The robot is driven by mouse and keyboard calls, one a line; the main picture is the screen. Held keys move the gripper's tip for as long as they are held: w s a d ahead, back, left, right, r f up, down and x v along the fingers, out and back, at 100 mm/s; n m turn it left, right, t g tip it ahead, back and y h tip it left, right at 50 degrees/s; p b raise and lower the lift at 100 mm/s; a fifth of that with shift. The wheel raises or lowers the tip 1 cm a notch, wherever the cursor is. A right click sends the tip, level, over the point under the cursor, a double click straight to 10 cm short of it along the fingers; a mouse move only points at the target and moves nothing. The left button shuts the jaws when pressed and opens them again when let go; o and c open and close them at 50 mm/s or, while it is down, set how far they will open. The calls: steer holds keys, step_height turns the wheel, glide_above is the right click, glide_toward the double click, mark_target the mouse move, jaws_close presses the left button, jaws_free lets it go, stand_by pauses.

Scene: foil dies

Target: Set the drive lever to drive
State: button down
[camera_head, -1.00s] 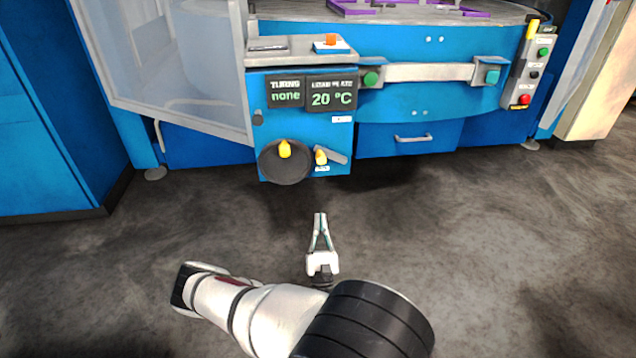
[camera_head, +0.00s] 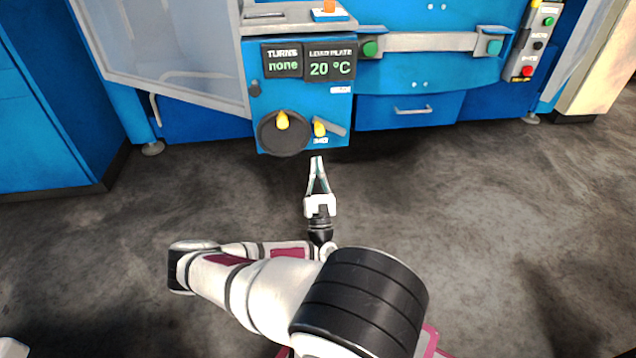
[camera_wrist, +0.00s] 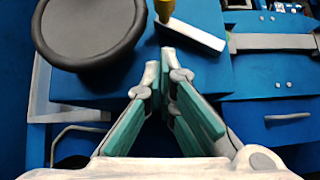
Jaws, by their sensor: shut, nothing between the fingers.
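The drive lever (camera_head: 334,127) is a short grey bar with a yellow knob at its left end, low on the right of the blue control panel. In the wrist view the lever (camera_wrist: 200,36) lies just beyond my fingertips, its yellow knob at the top. My gripper (camera_head: 317,160) is shut and empty, below and in front of the lever, apart from it. The gripper also shows in the wrist view (camera_wrist: 161,68). A small label under the lever is too small to read surely.
A dark round handwheel (camera_head: 284,134) with a yellow knob sits left of the lever; it also shows in the wrist view (camera_wrist: 88,30). Displays (camera_head: 309,61) read "none" and "20 °C". A drawer handle (camera_head: 413,111) is to the right. The grey floor (camera_head: 480,220) is open.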

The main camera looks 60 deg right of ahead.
mark_target(331, 131)
steer(key=r, duration=0.3)
steer(key=d+r+b, duration=0.1)
steer(key=r, duration=0.1)
steer(key=shift+w+d+r, duration=0.1)
steer(key=shift+w+r, duration=0.05)
steer(key=shift+w, duration=0.15)
steer(key=m+g+h, duration=0.1)
steer(key=m+g+h+p, duration=0.1)
steer(key=m+g, duration=0.1)
steer(key=shift+r+m+p, duration=0.3)
